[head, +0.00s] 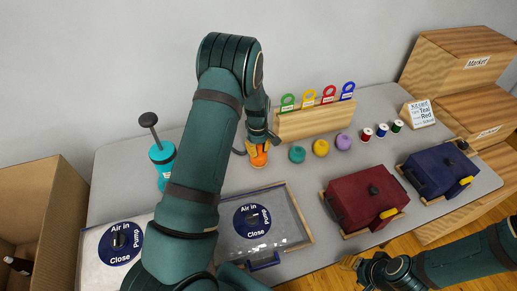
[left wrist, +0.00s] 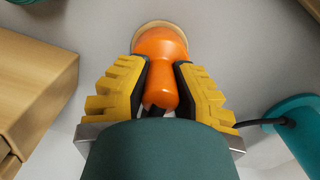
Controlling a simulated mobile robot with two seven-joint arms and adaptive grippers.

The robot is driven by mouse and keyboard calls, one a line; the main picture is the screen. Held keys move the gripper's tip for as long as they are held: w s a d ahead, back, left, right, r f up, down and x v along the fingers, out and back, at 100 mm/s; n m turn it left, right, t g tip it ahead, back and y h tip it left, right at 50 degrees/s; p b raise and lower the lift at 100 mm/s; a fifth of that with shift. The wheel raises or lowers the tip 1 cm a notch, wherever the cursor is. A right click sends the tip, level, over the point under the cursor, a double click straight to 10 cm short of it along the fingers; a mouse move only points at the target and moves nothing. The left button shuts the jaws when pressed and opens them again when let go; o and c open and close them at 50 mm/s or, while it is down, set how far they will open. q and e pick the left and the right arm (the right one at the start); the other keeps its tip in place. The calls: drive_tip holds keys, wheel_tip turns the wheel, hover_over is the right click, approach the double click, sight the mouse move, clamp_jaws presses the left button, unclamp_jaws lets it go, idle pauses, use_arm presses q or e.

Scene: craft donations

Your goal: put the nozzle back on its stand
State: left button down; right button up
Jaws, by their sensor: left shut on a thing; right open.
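The orange nozzle (head: 258,157) is between the fingers of my left gripper (head: 259,144) near the back middle of the table. In the left wrist view the nozzle (left wrist: 161,65) is gripped between the yellow fingers of my left gripper (left wrist: 160,88). A round pale wooden base (left wrist: 158,25), which looks like the stand, shows behind the nozzle's far end. I cannot tell whether they touch. My right gripper (head: 352,264) is open and empty at the table's front edge, at the lower right.
A teal pump (head: 162,156) stands at the left; a dark hose shows by it in the wrist view.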

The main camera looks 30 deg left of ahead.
use_arm(q)
drive_tip(key=c, duration=0.9)
unclamp_jaws()
drive_tip(key=shift+o, duration=0.2)
